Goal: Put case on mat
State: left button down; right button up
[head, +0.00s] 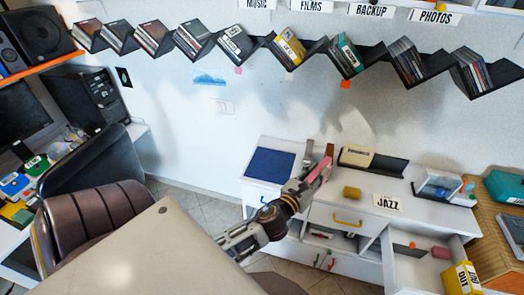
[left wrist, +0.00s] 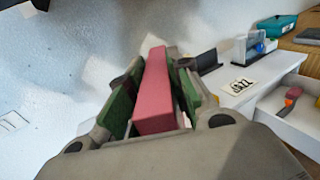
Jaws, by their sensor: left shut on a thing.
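The case (head: 319,169) is a slim, pinkish-red block, and it also shows in the left wrist view (left wrist: 156,92). My left gripper (head: 316,168) is shut on it, with the green finger pads on either side. The case is held above the white cabinet, its far end tipped up in the wrist view. The dark blue mat (head: 269,165) lies flat and bare on the left part of the cabinet top, to the left of the gripper. The gripper and case appear to the right of the mat and apart from it. My right gripper is not in view.
The white cabinet (head: 345,219) also bears a yellow roll (head: 352,192), a JAZZ card (head: 387,202), a black rack (head: 386,167) and a clear box (head: 437,187). A drawer (head: 421,262) stands open at right. A zigzag shelf (head: 260,40) of cases hangs above.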

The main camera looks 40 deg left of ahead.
aim_at(273, 159)
jog(key=i+l+u, duration=0.1)
jog(key=l+u, duration=0.2)
jog(key=u, duration=0.2)
jog(key=i+l+u, duration=0.1)
jog(key=l+u, duration=0.25)
jog(key=u, duration=0.15)
jog(key=l+u, duration=0.3)
jog(key=u, duration=0.15)
